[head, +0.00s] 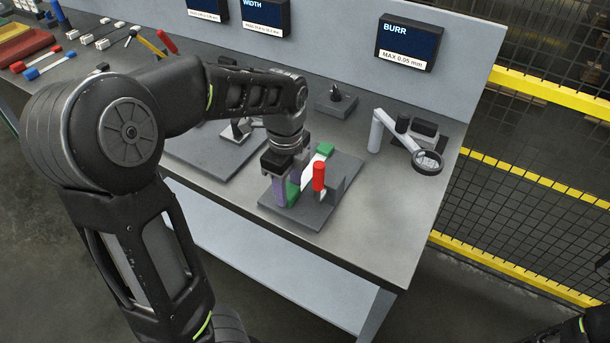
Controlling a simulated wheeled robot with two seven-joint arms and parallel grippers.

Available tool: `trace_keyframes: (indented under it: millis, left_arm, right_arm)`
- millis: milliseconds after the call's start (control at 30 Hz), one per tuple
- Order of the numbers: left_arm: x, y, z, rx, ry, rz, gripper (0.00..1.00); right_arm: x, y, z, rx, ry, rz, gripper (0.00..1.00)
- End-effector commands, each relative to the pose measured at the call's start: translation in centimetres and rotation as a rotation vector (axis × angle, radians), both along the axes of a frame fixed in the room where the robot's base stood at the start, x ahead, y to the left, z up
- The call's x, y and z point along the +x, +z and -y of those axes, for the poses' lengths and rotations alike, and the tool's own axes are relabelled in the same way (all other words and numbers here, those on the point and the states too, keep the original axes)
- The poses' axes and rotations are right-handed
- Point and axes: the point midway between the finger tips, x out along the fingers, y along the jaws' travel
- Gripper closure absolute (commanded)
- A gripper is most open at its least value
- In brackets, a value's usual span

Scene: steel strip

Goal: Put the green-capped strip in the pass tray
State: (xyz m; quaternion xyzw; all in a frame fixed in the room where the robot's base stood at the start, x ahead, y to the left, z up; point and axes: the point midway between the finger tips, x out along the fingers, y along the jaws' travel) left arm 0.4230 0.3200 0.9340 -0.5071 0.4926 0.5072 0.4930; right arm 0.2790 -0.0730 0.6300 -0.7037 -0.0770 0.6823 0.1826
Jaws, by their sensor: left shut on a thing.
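The green-capped strip (309,170) is pale with green ends. It lies along a dark grey fixture plate (309,217) on the bench, beside an upright red handle (319,175). One green cap (325,149) shows at the far end, the other at the near end by my fingers. My left gripper (287,192) points down with purple fingertips and is shut on the strip near its near end. My arm and fingers hide part of the strip. Only a piece of my right arm shows at the lower right. I cannot make out a tray marked as pass.
A magnifier (427,162) on a pale post stands to the right on the bench. Another dark plate (204,151) lies behind my left arm. A BURR display (409,43) is on the back panel. Red and yellow trays (24,48) and several capped strips lie far left.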

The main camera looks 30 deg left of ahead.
Motion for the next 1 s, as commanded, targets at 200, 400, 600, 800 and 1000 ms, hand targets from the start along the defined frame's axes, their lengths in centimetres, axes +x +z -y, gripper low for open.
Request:
trace_keyframes:
  millis: [200,400,600,800,1000]
  left_arm:
    - [0.0,0.0,0.0,0.0,0.0,0.001,0.88]
    - [0.0,0.0,0.0,0.0,0.0,0.001,1.0]
    - [0.0,0.8,0.0,0.0,0.0,0.002,1.0]
    - [0.1,2.7,0.0,0.0,0.001,0.002,1.0]
    - [0.0,4.4,0.0,0.0,0.001,0.001,1.0]
  right_arm:
    - [0.0,0.0,0.0,0.0,0.0,0.0,0.64]
    - [0.0,0.0,0.0,0.0,0.0,0.0,0.64]
    - [0.0,0.7,0.0,0.0,0.0,0.0,0.64]
    - [0.0,2.2,0.0,0.0,0.0,0.0,0.64]
    - [0.0,3.6,0.0,0.0,0.0,0.0,0.64]
